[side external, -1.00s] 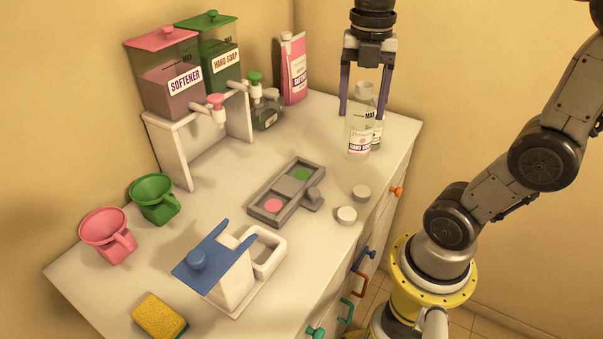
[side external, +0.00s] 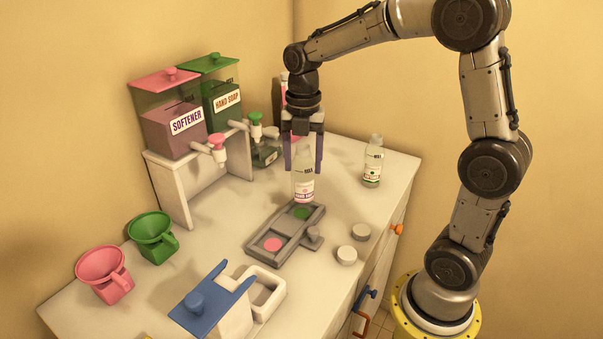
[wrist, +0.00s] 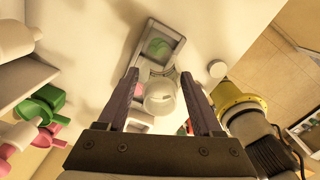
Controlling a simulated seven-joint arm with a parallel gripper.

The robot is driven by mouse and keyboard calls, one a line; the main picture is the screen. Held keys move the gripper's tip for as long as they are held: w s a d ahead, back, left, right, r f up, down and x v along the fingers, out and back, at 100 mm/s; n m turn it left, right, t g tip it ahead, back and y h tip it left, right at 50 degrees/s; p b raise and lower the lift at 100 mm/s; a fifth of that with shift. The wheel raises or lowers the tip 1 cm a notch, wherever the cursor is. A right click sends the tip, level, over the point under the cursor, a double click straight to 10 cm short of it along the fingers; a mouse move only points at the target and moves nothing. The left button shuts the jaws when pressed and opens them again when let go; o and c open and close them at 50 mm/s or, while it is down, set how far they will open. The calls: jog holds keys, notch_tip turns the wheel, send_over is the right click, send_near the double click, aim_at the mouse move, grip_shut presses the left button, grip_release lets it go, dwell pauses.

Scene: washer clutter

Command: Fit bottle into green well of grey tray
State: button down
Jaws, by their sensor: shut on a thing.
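The clear bottle (side external: 304,187) with a white and pink label is upright between the fingers of my gripper (side external: 303,168), which is shut on it. The grey tray (side external: 262,260) lies on the counter with a green well (side external: 301,213) at its far end and a pink well (side external: 272,244) at its near end. In the side view the bottle's base appears just above and behind the green well, apart from it. In the wrist view the bottle (wrist: 160,98) covers part of the tray (wrist: 178,58), and the green well (wrist: 156,47) shows beyond it.
A second bottle (side external: 373,165) stands to the right on the counter. Two round caps (side external: 347,255) lie right of the tray. The dispenser stand (side external: 170,187) with softener and hand soap boxes is at left. Pink and green cups (side external: 152,236) and a blue-topped holder (side external: 212,300) are nearer.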

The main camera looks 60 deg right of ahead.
aim_at(301, 174)
jog(key=shift+w+f, duration=0.2)
jog(key=shift+f, duration=1.65)
jog(key=shift+f, duration=0.1)
jog(key=shift+c, duration=0.2)
grip_release()
